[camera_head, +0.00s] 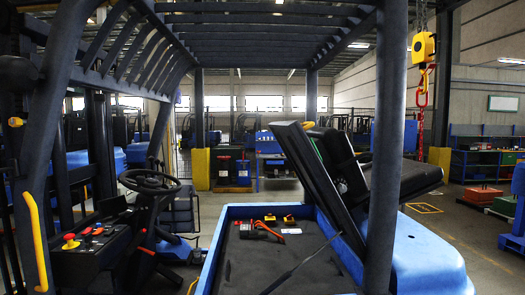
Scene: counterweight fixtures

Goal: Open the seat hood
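The seat hood (318,185) of the blue truck is raised. It stands steeply tilted at the right of the open compartment, its top edge leaning left over it. The black seat (343,163) is on the hood's right side, partly behind a dark post. The compartment below has a blue rim (217,250) and a dark inner surface (275,265). A thin dark bar (300,268) slants from the bottom edge up toward the hood's lower part; I cannot tell what it joins. My gripper is not in view.
Dark posts (383,150) and an overhead guard frame the compartment. A steering wheel (149,181) and a console with red buttons (70,241) are at left. Red-and-black connectors (268,230) lie at the compartment's far end. A yellow hoist (424,48) hangs at right.

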